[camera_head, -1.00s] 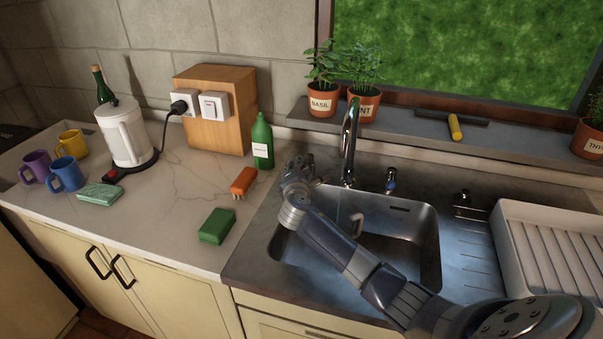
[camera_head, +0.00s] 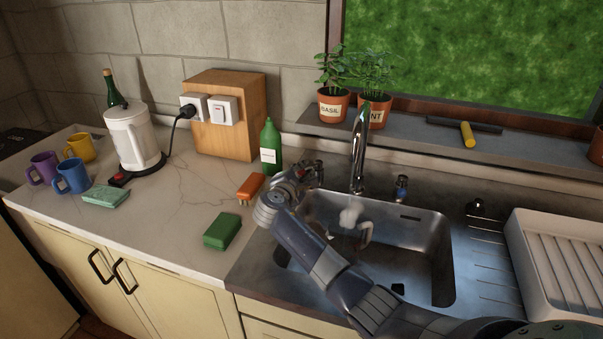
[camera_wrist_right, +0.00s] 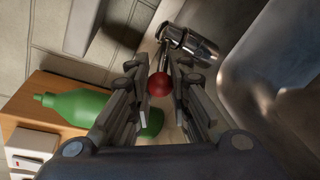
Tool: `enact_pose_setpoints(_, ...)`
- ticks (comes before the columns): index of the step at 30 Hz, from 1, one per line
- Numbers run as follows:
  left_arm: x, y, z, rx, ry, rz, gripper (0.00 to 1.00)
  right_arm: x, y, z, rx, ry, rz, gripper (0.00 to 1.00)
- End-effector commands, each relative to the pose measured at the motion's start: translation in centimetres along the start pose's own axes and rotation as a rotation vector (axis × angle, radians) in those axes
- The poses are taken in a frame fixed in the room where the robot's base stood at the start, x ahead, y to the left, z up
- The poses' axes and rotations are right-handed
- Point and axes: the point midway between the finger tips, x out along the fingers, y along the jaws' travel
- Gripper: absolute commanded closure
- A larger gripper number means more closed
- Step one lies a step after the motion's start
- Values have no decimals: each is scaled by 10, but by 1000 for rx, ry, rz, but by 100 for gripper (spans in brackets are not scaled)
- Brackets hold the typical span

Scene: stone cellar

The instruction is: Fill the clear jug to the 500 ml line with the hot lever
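The clear jug (camera_head: 366,230) stands in the sink below the spout; its pale handle shows, but my right arm hides much of it and I cannot read its lines or water level. A whitish puff shows at the jug, under the tap (camera_head: 358,150). My right gripper (camera_head: 304,172) is at the left of the tap. In the right wrist view the hot lever's red knob (camera_wrist_right: 159,84) sits between its fingertips, filling the gap, and the fingers look closed on it. The blue-marked cold lever (camera_head: 401,187) stands right of the tap. My left gripper is not in view.
Left of the sink (camera_head: 440,262) are a green bottle (camera_head: 270,148), an orange brush (camera_head: 251,188) and a green sponge (camera_head: 222,231). A kettle (camera_head: 134,140) and mugs stand farther left. A white drainer (camera_head: 545,265) is at right. Potted herbs (camera_head: 333,106) line the sill.

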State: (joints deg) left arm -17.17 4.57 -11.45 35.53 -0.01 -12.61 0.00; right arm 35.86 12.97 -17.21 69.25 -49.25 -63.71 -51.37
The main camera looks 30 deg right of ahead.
Motion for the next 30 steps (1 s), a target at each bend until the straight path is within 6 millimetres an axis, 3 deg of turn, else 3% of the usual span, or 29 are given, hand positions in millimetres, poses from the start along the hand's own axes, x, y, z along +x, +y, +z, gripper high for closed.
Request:
enact_pose_setpoints(1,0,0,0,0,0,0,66,0,1,0,1,0,2,73)
enact_pose_setpoints(3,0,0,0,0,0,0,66,0,1,0,1,0,2,60)
enact_pose_setpoints(17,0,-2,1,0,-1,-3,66,-9,0,-1,0,2,3,60)
enact_pose_setpoints(30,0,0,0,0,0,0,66,-91,0,-1,2,4,2,60)
